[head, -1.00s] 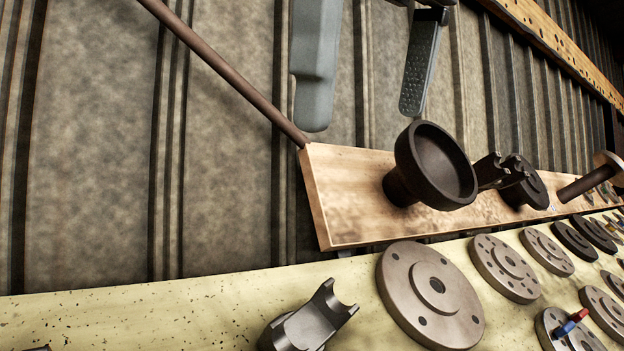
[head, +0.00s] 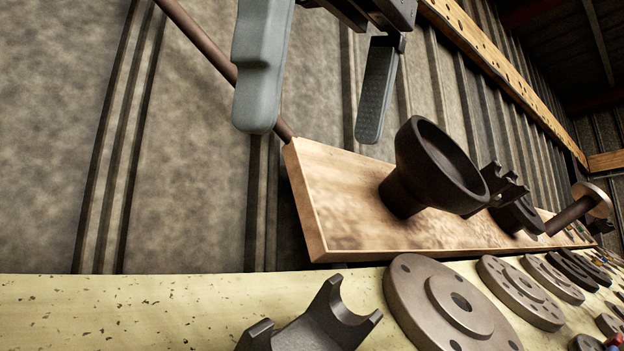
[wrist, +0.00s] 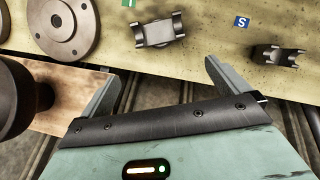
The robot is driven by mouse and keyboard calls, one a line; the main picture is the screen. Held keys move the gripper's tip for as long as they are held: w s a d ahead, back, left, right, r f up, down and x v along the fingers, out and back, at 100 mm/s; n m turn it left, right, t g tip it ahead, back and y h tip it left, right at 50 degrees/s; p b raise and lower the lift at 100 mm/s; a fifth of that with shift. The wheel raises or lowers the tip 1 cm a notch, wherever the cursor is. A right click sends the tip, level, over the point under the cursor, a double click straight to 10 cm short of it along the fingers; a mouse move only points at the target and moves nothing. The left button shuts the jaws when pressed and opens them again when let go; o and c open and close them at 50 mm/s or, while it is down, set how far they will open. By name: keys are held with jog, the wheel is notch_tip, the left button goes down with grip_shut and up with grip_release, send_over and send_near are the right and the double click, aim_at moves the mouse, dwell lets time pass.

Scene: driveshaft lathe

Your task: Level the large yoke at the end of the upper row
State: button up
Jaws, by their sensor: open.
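A large dark metal yoke (head: 328,318) is on the pale yellow panel (head: 120,310) at the bottom of the head view, its forked end up and to the right, cut off below. In the wrist view, the large yoke (wrist: 158,32) lies ahead of my gripper, slightly tilted, with its two forked ends left and right. A smaller yoke (wrist: 283,57) is on the panel to its right. My gripper (head: 318,112) is open and empty, apart from the yoke. In the wrist view, my gripper (wrist: 162,75) shows both fingers spread below the large yoke.
A wooden board (head: 335,215) holds a dark cup-shaped part (head: 440,165) and further parts. Round flanges (head: 455,300) line the panel to the right. A green label (wrist: 128,2) and a blue S label (wrist: 241,22) mark the panel. A brown rod (head: 205,45) slants behind my gripper.

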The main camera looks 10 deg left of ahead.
aim_at(291, 342)
jog(key=x, duration=1.7)
jog(key=shift+s+d, duration=0.1)
jog(key=c, duration=1.7)
jog(key=shift+r+p, duration=0.15)
jog(key=shift+p, duration=0.15)
